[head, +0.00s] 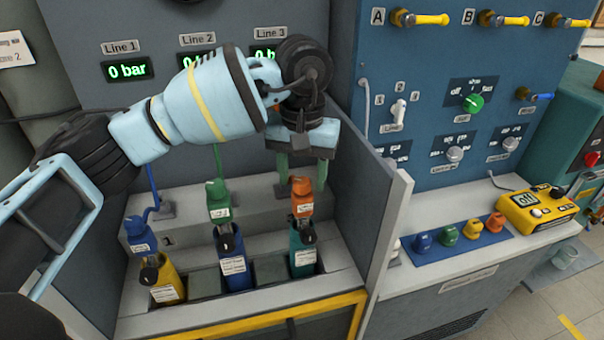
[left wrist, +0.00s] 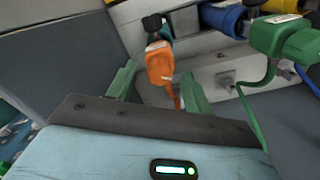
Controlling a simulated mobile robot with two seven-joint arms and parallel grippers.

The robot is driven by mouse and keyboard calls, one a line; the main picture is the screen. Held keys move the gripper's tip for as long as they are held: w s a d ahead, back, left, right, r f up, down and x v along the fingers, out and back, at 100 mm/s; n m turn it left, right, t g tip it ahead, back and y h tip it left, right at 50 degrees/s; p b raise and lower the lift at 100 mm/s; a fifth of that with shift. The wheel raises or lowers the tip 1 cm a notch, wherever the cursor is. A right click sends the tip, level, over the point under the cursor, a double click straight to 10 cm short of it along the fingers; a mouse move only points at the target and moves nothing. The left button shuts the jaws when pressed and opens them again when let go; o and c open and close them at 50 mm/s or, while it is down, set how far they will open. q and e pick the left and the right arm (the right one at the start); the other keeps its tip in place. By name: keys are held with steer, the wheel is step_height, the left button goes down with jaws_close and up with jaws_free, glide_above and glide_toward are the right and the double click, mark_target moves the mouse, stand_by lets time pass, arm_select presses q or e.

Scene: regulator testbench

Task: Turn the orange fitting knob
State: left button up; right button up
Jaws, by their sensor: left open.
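The orange fitting (head: 302,190) sits upright on the teal cylinder (head: 302,252) at the right of the bench bay, below the Line 3 display. My left gripper (head: 302,172) points down just above it, its two green fingers apart. In the left wrist view the orange fitting (left wrist: 160,64) shows between the open fingers (left wrist: 158,88), with visible room on both sides. I see no clear contact. My right gripper is in neither view.
A green fitting (head: 218,200) and a blue fitting (head: 139,234) stand to the left on neighbouring cylinders. A grey side wall (head: 362,200) closes the bay on the right. Beyond it, spare knobs lie on a blue mat (head: 456,249) beside a yellow device (head: 536,209).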

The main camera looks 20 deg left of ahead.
arm_select(q)
steer(key=shift+f, duration=0.3)
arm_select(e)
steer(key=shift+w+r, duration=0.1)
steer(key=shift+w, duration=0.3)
arm_select(q)
steer(key=c, duration=1)
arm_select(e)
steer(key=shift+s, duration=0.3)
